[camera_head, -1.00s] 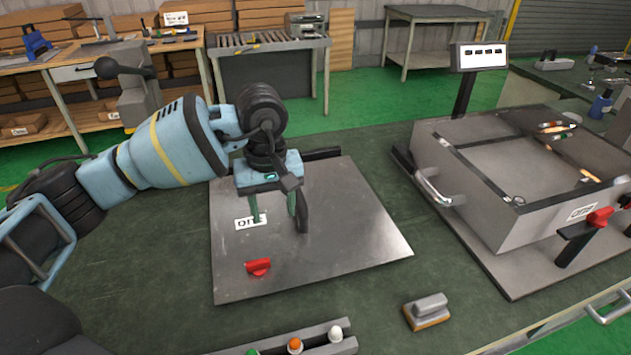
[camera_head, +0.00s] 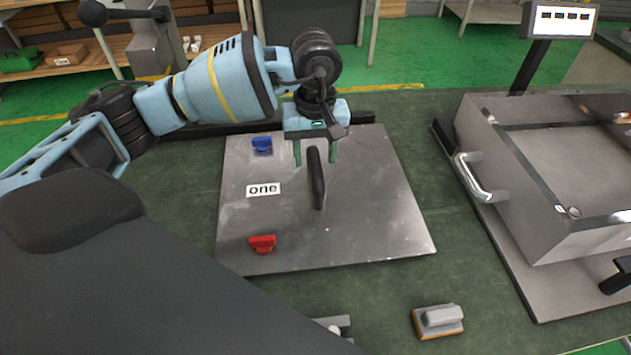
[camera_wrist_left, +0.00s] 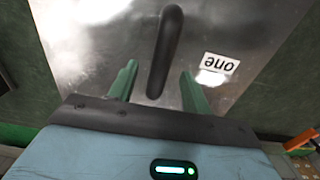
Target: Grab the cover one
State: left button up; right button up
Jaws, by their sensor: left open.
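The cover one (camera_head: 375,215) is a flat grey metal plate lying on the dark green table, with a white label reading "one" (camera_head: 263,190). My left gripper (camera_head: 315,158) is open just above the plate, at the far end of the handle. In the left wrist view, the handle (camera_wrist_left: 168,50) lies between the two green fingers (camera_wrist_left: 157,85), which appear apart from it. I cannot tell whether the fingertips reach the handle's height. My right gripper is not in view; a dark arm part of mine hides the lower left.
A blue knob (camera_head: 262,144) and a red knob (camera_head: 262,243) sit on the plate's left side. A metal box (camera_head: 550,225) with a side handle stands at the right. A display (camera_head: 560,20) stands behind.

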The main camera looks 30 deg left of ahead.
aim_at(315, 162)
pick_arm(q)
jog(key=shift+f, duration=0.3)
jog(key=f, duration=0.3)
jog(key=shift+s+d+f+p, duration=0.15)
jog(key=shift+s+f+p, duration=0.05)
jog(key=shift+p, duration=0.2)
jog(key=shift+f, duration=0.55)
grip_shut()
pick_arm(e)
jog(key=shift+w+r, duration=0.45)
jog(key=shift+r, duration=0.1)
pick_arm(q)
jog(key=shift+r, duration=0.15)
